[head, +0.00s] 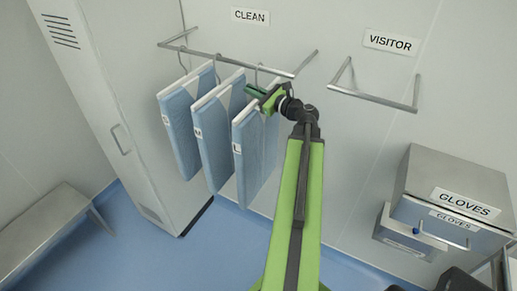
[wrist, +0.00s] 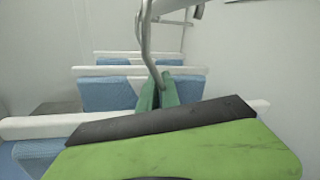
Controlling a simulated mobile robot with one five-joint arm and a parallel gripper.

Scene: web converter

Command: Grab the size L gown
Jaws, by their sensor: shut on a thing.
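Three blue gowns with white tops hang from a wall rail in the head view. The size L gown (head: 256,150) is the rightmost, with an "L" on its front edge. My gripper (head: 262,97) is at the top of this gown, shut on its hanger near the base of the hook. In the wrist view, my gripper's green fingers (wrist: 160,92) meet at the grey hanger hook (wrist: 148,40). The L gown's white top (wrist: 35,127) shows on both sides behind the gripper body, which hides its middle. The hook rises toward the rail, and the gown hangs upright.
The M gown (head: 211,140) and another gown (head: 180,125) hang close on the left. The clean rail (head: 228,59) is above. An empty visitor rail (head: 375,97) and a glove box (head: 450,195) are right. A locker (head: 125,90) and bench (head: 40,225) are left.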

